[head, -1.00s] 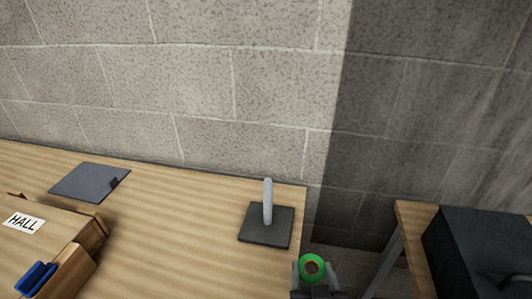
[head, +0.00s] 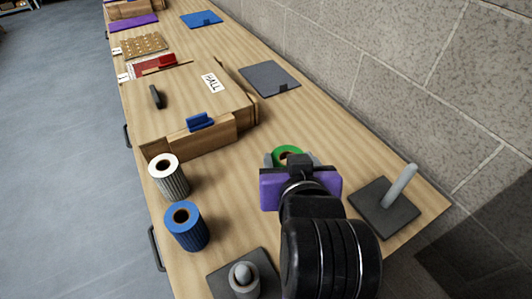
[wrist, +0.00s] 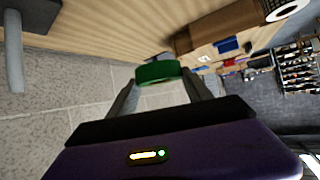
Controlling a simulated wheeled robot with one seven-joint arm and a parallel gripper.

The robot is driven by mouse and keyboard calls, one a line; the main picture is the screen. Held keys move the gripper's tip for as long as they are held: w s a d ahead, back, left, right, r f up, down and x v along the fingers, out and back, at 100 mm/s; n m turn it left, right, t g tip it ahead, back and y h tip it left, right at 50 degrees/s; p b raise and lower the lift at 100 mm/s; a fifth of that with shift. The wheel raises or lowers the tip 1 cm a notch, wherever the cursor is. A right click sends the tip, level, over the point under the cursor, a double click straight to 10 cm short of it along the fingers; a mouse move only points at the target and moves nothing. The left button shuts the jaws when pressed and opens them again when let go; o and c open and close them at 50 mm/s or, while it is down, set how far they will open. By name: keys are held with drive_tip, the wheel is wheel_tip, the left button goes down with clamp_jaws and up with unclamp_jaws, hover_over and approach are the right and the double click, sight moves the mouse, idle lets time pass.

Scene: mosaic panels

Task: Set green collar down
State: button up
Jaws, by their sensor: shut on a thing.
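The green collar (head: 288,154) is a short ring with a brown inner hole, seen beyond the purple body of my gripper (head: 291,160) in the head view. In the wrist view my gripper (wrist: 159,88) is shut on the green collar (wrist: 158,73), with one finger on each side of it. The collar appears to be held over the wooden bench (head: 330,140); I cannot tell its exact height. Part of the collar is hidden by my wrist in the head view.
A grey peg on a dark base (head: 386,207) stands right of my gripper, and another peg stand (head: 243,280) is in front. A white-topped roll (head: 169,178) and a blue roll (head: 186,227) stand left. A wooden box labelled HALL (head: 190,95) and a grey plate (head: 270,78) lie beyond.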

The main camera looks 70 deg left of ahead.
wheel_tip(320, 180, down, 20)
drive_tip(key=shift+f+p, duration=0.1)
drive_tip(key=shift+p, duration=0.35)
drive_tip(key=o, duration=1.5)
drive_tip(key=b+v, duration=0.1)
drive_tip(key=v, duration=1.1)
